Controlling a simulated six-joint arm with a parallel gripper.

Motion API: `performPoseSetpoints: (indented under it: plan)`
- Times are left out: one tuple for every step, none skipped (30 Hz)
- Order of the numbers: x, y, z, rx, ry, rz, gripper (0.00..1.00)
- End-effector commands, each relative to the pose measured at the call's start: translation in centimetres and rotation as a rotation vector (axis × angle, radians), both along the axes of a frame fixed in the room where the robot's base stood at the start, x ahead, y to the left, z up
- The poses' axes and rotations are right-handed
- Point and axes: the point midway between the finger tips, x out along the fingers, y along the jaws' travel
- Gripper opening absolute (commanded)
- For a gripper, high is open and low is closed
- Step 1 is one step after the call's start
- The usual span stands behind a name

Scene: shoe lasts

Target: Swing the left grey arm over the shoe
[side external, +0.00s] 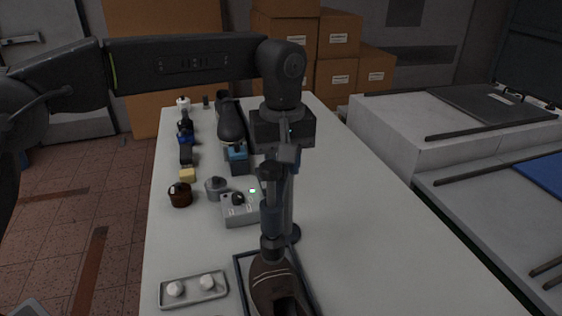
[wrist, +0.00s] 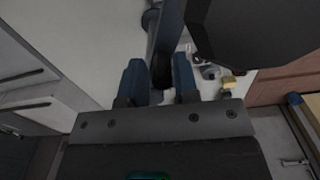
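A brown shoe (side external: 278,285) with pale stripes lies in a dark-framed tray at the front of the table. A grey upright stand (side external: 288,205) on a round foot rises just behind it. A dark-topped, blue-grey column (side external: 270,215) stands over the shoe's opening. My gripper (side external: 288,160) points down at the stand's top, around a grey arm (side external: 288,150). In the wrist view, the two blue fingertips (wrist: 160,78) are close on both sides of the grey arm (wrist: 164,38), which fills the gap. A dark overhanging shape hides part of that view.
A grey control box (side external: 238,208) with a green light is left of the stand. A white tray (side external: 193,289) with two pale knobs lies front left. Mugs, small parts and a dark shoe (side external: 229,120) line the left side. The table's right side (side external: 370,220) is clear.

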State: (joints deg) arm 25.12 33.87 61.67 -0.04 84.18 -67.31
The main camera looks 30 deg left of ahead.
Motion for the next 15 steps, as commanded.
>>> performPoseSetpoints:
  plan:
    - [-0.02, 0.01, 0.0, 0.001, 0.001, -0.001, 0.33]
    - [-0.03, 0.02, 0.0, 0.001, 0.001, -0.001, 0.36]
    - [-0.03, 0.02, 0.0, 0.001, 0.001, -0.001, 0.4]
    - [-0.03, 0.04, 0.0, 0.001, 0.002, -0.001, 0.43]
    - [-0.04, 0.04, 0.0, 0.001, 0.002, -0.001, 0.44]
    - [-0.05, 0.05, 0.0, 0.002, 0.003, -0.001, 0.44]
    - [-0.05, 0.05, 0.0, 0.002, 0.003, -0.001, 0.44]
    - [-0.05, 0.06, 0.0, 0.002, 0.003, -0.001, 0.44]
    - [-0.05, 0.06, 0.0, 0.002, 0.003, -0.001, 0.44]
    - [-0.06, 0.07, 0.0, 0.002, 0.003, -0.001, 0.44]
    - [-0.06, 0.07, 0.02, 0.002, 0.003, -0.001, 0.44]
    - [-0.05, 0.07, 0.09, 0.002, 0.003, -0.001, 0.44]
    - [-0.05, 0.07, 0.21, 0.002, 0.003, -0.001, 0.44]
    - [-0.04, 0.06, 0.38, 0.002, 0.003, -0.001, 0.44]
    - [-0.03, 0.06, 0.7, 0.002, 0.003, -0.001, 0.44]
